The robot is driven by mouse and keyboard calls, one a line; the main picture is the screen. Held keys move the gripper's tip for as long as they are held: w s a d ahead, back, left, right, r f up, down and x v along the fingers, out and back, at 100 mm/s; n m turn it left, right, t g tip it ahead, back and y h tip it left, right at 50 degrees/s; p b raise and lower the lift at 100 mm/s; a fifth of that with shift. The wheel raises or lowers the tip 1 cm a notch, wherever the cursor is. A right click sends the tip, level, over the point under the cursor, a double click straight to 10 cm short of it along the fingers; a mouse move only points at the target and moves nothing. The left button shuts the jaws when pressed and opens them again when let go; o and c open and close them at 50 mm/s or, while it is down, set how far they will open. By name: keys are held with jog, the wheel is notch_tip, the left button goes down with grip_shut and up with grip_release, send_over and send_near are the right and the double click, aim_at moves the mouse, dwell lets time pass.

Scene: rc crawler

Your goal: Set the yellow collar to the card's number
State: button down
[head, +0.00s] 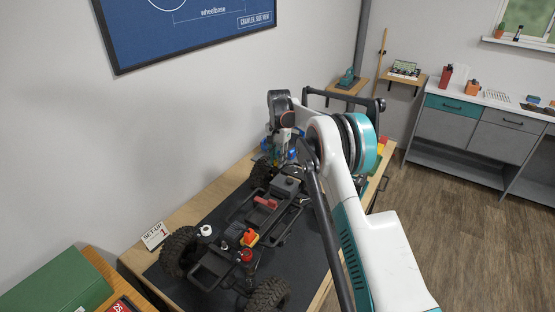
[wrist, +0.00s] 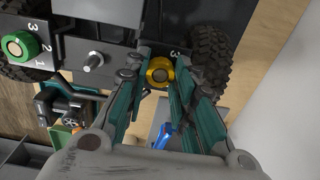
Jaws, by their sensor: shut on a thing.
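The yellow collar (wrist: 160,72) is a ring with a dark centre, near a wheel in the wrist view. My gripper (wrist: 161,62) is shut on it, one teal finger on each side. The set-up card (head: 155,236) stands at the table's left edge in the head view, with a red number that looks like 1. In the head view my gripper (head: 275,150) is at the crawler's far end.
The crawler chassis (head: 225,247) with big black tyres sits on a dark mat. A green collar (wrist: 18,46) beside marks 3, 2, 1 and a bare metal stud (wrist: 93,60) are in the wrist view. A blue item (wrist: 162,135) is near my fingers. A wall is close behind.

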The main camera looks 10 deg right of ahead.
jog(key=n, duration=0.4)
jog(key=shift+n, duration=0.3)
jog(key=n, duration=0.3)
jog(key=shift+n, duration=0.3)
jog(key=n, duration=0.4)
jog(key=shift+n, duration=1.9)
jog(key=shift+w, duration=0.1)
jog(key=c, duration=1.3)
grip_release()
jog(key=shift+r, duration=0.1)
notch_tip(320, 180, up, 12)
jog(key=shift+f, duration=0.1)
